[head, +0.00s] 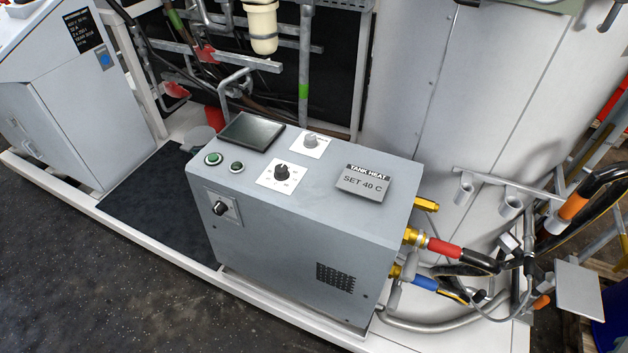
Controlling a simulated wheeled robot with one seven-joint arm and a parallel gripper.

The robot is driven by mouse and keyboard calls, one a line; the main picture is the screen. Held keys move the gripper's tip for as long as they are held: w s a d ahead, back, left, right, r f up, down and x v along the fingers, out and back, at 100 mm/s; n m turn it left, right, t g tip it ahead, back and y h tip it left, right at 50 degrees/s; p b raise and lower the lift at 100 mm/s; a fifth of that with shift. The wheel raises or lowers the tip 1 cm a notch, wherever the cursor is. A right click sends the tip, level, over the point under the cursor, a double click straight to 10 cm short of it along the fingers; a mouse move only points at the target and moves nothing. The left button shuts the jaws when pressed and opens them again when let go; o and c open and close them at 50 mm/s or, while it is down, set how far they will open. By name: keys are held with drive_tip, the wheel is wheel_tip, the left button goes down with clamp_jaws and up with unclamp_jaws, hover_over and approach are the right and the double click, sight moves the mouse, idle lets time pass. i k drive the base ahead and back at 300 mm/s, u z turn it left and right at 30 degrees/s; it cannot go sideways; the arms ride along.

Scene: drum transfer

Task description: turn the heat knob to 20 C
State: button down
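A grey heater box (310,240) stands in the middle of the head view. On its top, a black knob (282,172) sits on a white square dial plate (268,180) with small marks too fine to read. A grey sign (363,184) to its right reads "TANK HEAT" and "SET 40 C". A second, grey knob (311,141) on a white plate is behind the black one. Another black knob (221,208) is on the box's front face. Which knob sets the heat is not labelled legibly. My gripper is not in view.
Two green buttons (213,159) and a dark screen (250,131) share the box top. Red and blue hose fittings (443,248) stick out at the right. A grey cabinet (75,125) stands at left. The dark floor (120,270) in front is clear.

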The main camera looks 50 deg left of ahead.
sight(281, 174)
drive_tip(key=u, duration=2.15)
drive_tip(key=k, duration=0.65)
drive_tip(key=u, duration=0.6)
drive_tip(key=i, duration=1.25)
drive_tip(key=z, duration=0.7)
